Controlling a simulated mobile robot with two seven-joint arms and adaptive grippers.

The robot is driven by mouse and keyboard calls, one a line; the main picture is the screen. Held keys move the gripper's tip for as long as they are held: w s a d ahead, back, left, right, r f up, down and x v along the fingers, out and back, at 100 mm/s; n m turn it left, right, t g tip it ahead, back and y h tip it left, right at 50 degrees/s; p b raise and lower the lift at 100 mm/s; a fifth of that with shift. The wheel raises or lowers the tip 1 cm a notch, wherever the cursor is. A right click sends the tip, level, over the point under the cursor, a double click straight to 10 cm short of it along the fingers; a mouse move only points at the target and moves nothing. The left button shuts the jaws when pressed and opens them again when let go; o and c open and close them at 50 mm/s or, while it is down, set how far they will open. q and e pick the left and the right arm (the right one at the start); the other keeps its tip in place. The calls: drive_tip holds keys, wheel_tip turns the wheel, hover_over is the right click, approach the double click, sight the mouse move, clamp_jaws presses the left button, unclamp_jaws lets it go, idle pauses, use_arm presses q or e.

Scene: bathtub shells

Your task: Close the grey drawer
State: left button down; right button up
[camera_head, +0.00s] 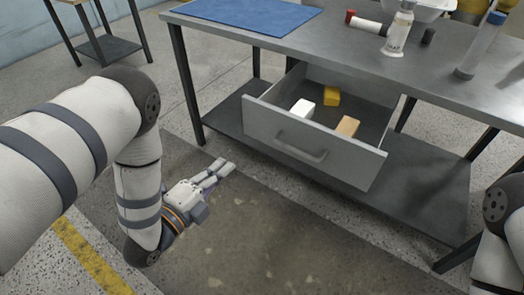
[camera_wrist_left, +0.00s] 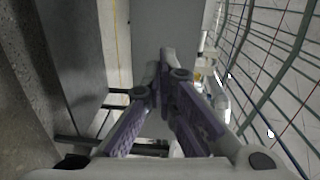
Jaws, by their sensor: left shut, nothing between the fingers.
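The grey drawer (camera_head: 275,138) is pulled open under the metal table in the head view. Its front panel carries a bar handle (camera_head: 302,149). A white block (camera_head: 303,109), a yellow block (camera_head: 332,96) and a tan block (camera_head: 347,127) lie inside it. My left gripper (camera_head: 222,167) is left of the drawer front and apart from it, lower in the picture. Its fingers are shut and empty, and they also show in the left wrist view (camera_wrist_left: 165,75). My right gripper is not in view; only part of my right arm shows at the right edge.
The metal table (camera_head: 350,58) holds a blue mat (camera_head: 250,14), a white bottle (camera_head: 398,30), a red-capped tube (camera_head: 367,22) and a clear bottle (camera_head: 480,45). A lower shelf (camera_head: 420,195) lies beneath the drawer. The floor in front of the drawer is clear.

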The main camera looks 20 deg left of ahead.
sight(264, 123)
use_arm(q)
drive_tip(key=shift+m+t, duration=0.3)
drive_tip(key=shift+m, duration=0.1)
drive_tip(key=x, duration=0.5)
drive_tip(key=b+x, duration=0.1)
drive_tip(key=x, duration=0.3)
drive_tip(key=r+x, duration=0.1)
drive_tip(key=x, duration=0.4)
drive_tip(key=shift+w+d+b, duration=0.15)
drive_tip(key=shift+w+b, duration=0.15)
drive_tip(key=shift+b, duration=0.05)
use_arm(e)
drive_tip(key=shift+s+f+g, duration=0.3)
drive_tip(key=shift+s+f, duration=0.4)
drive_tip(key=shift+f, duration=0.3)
